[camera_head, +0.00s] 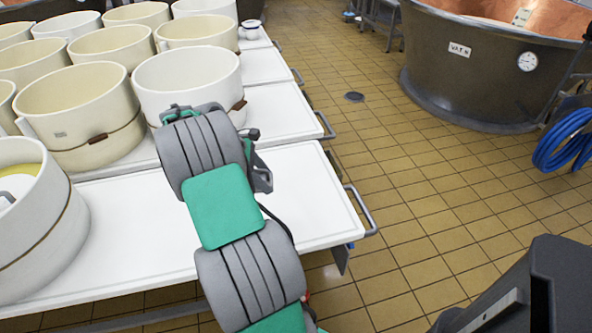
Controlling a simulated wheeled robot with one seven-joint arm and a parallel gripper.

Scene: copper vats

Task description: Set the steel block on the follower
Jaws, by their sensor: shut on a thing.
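My arm reaches up over the white table, and its wrist hides whatever is beneath it. A few dark grey parts show at the right side of the wrist, but I see no gripper fingers. No steel block shows in this view; it may be hidden behind my arm. A white disc (18,186), possibly the follower, lies inside the cream hoop mould (48,235) at the left edge. A yellow surface shows beside the disc, and a small grey piece is cut off by the picture edge.
Several cream moulds (75,100) crowd the white table (120,235) at upper left. One mould (188,82) stands just behind my wrist. The table's right part is bare, with a metal rail (362,208) at its edge. Tiled floor, a large vat (480,75) and a blue hose (562,140) lie right.

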